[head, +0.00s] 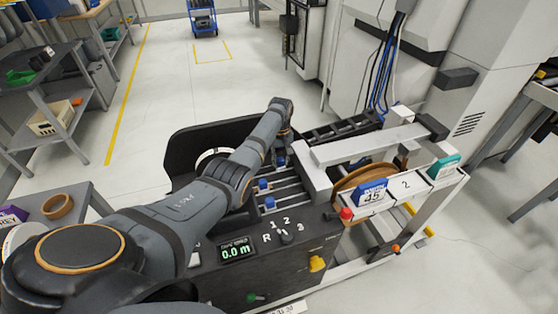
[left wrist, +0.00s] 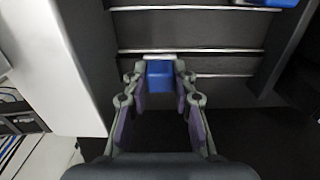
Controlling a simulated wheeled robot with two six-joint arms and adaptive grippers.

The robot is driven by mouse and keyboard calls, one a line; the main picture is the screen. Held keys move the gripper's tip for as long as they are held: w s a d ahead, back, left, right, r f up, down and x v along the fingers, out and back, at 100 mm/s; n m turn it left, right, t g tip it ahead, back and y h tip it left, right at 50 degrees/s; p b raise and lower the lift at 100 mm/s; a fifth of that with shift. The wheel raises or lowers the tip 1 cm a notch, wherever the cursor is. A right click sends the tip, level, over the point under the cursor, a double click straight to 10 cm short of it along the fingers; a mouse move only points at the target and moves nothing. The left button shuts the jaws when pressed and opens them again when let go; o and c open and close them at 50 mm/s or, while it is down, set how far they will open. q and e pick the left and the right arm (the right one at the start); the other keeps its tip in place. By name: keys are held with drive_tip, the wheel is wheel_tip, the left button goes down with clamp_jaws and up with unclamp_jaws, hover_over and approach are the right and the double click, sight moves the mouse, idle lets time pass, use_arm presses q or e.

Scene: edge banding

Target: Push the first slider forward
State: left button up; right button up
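Blue slider knobs sit on parallel metal rails on the dark machine panel. In the head view, one knob (head: 280,160) is at the far end, just below my left gripper (head: 284,146), with others nearer at the middle (head: 263,184) and front (head: 270,203). In the left wrist view, a blue knob (left wrist: 160,76) lies between the two fingertips of my left gripper (left wrist: 160,85). The fingers are spread on either side of it; whether they touch it is not clear. Another blue knob (left wrist: 285,3) shows at the top right. My right gripper is not in view.
A red button (head: 346,214) and a brown band coil (head: 362,181) are to the right. Open floor lies behind the machine.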

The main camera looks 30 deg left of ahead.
sight(281, 159)
use_arm(q)
drive_tip(key=shift+o, duration=0.8)
drive_tip(key=shift+w+d, duration=0.15)
drive_tip(key=shift+w, duration=0.1)
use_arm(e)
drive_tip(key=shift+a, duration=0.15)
use_arm(q)
drive_tip(key=shift+s, duration=0.1)
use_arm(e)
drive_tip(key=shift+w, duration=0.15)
use_arm(q)
drive_tip(key=shift+r, duration=0.1)
wheel_tip(281, 159, up, 12)
